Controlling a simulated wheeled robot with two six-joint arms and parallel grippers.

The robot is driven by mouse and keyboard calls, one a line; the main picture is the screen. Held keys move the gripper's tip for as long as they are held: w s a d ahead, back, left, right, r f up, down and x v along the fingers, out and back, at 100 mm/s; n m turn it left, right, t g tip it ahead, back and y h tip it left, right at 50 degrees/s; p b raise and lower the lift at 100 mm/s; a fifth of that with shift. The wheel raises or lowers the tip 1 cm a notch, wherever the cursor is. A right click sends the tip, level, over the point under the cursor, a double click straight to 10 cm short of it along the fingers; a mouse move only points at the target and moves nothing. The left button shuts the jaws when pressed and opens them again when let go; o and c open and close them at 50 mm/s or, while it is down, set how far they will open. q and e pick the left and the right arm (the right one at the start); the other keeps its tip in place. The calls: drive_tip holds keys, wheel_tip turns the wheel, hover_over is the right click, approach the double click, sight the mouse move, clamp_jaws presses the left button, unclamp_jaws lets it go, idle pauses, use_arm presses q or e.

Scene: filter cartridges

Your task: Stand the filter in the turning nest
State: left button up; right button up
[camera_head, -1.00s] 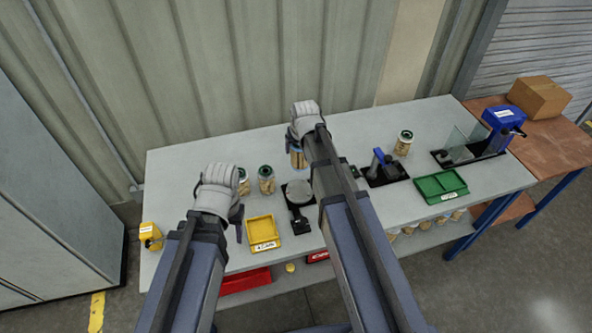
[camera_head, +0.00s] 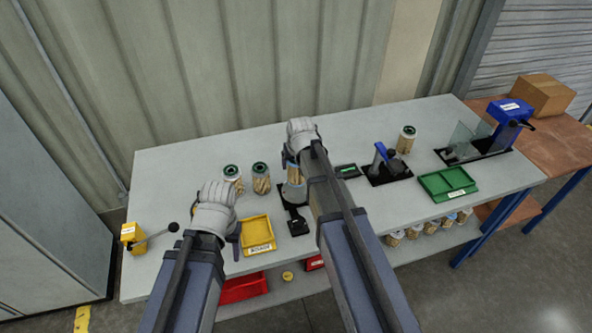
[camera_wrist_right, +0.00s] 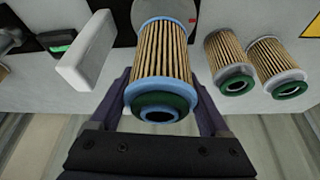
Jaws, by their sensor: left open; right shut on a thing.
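My right gripper (camera_head: 302,150) is shut on a pleated filter (camera_head: 294,174) with a blue rim. In the right wrist view the filter (camera_wrist_right: 162,65) is upright between the fingers, its green-and-blue end facing the camera. The turning nest (camera_head: 293,194), a grey disc on a black base, lies under the filter. Part of the disc shows behind it in the right wrist view (camera_wrist_right: 181,12). I cannot tell whether the filter touches the disc. My left gripper (camera_head: 215,222) is open and empty beside the yellow tray.
Two filters (camera_head: 261,178) stand left of the nest and another (camera_head: 406,140) stands at the right. A yellow tray (camera_head: 257,234), a green tray (camera_head: 447,184) and a blue-handled device (camera_head: 388,165) are on the bench. A white block (camera_wrist_right: 88,58) is close beside the held filter.

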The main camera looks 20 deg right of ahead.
drive_tip(key=shift+f, duration=0.1)
drive_tip(key=shift+f+b, duration=1.65)
drive_tip(key=shift+f, duration=0.1)
drive_tip(key=shift+f+b, duration=0.5)
drive_tip(key=shift+f, duration=0.05)
idle(0.4)
idle(0.4)
drive_tip(key=o, duration=1.3)
drive_tip(key=shift+r, duration=0.2)
drive_tip(key=shift+r+p, duration=0.85)
drive_tip(key=shift+p, duration=0.2)
drive_tip(key=shift+r, duration=0.1)
